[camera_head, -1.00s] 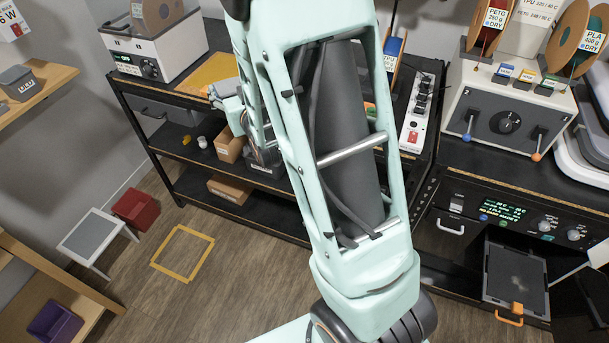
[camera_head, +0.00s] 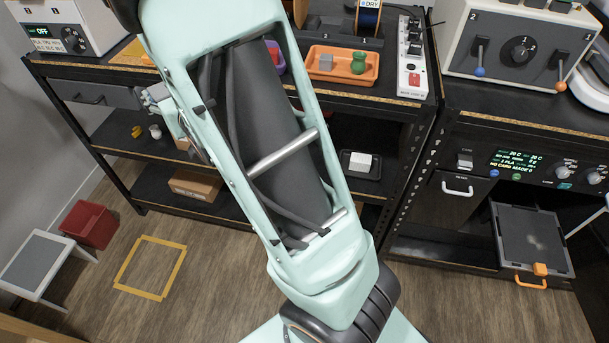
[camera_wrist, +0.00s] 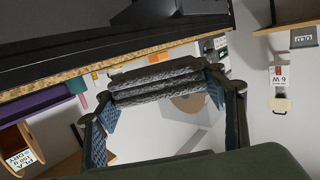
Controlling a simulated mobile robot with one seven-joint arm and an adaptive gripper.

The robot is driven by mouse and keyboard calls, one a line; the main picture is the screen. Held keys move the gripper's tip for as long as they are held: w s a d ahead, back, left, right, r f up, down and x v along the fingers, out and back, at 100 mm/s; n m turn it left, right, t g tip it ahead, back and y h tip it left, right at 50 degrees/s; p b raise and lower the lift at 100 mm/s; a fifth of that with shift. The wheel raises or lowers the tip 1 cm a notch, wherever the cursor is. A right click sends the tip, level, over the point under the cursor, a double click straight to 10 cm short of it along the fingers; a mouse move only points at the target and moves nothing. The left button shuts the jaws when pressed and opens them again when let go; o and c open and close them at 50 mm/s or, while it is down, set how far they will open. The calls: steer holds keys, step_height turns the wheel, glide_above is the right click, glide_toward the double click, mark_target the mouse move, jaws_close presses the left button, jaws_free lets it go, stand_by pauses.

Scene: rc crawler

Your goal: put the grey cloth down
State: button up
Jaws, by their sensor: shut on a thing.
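In the wrist view, the grey cloth (camera_wrist: 155,82) is a folded, fuzzy, dark grey bundle. It lies across between the two fingers of my gripper (camera_wrist: 160,100), which are shut on it. The cloth is held up, with pale surfaces showing beyond it. In the head view my own arm crosses the middle of the picture, and I cannot make out the cloth there.
A black workbench (camera_head: 400,112) carries an orange tray (camera_head: 342,64) and a power strip (camera_head: 411,70). A black drawer (camera_head: 530,238) stands pulled out at right. A red bin (camera_head: 88,226) and a grey-topped stool (camera_head: 38,262) stand left. Yellow tape (camera_head: 150,268) marks a clear floor square.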

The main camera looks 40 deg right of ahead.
steer(key=s+d+f+m+g+h+b, duration=0.1)
steer(key=d+f+m+h+b, duration=0.15)
steer(key=d+f+b, duration=0.5)
steer(key=s+d+f+m+h+b, duration=0.15)
steer(key=d+f+h, duration=0.25)
steer(key=f, duration=0.7)
steer(key=s+d+f+m+g+h, duration=0.4)
steer(key=s+d+m+g, duration=0.1)
steer(key=s+d, duration=0.4)
steer(key=s+d+f+m+g+h, duration=0.3)
steer(key=s+d+m+g+h, duration=0.15)
steer(key=s+d, duration=0.5)
steer(key=shift+m, duration=0.35)
steer(key=w+f+b, duration=0.1)
steer(key=w+f, duration=0.2)
steer(key=w, duration=0.1)
steer(key=w+d+f+b, duration=0.1)
steer(key=w+f+b, duration=0.1)
steer(key=w+f, duration=0.1)
steer(key=w+d+f+b, duration=0.1)
steer(key=w+f+b, duration=0.1)
steer(key=w, duration=0.3)
steer(key=shift+w+f, duration=0.3)
steer(key=shift+f, duration=0.3)
steer(key=shift+w+f, duration=0.35)
steer(key=shift+f, duration=0.1)
steer(key=shift+w+f+b, duration=0.1)
steer(key=shift+f+b, duration=0.8)
steer(key=shift+f, duration=0.65)
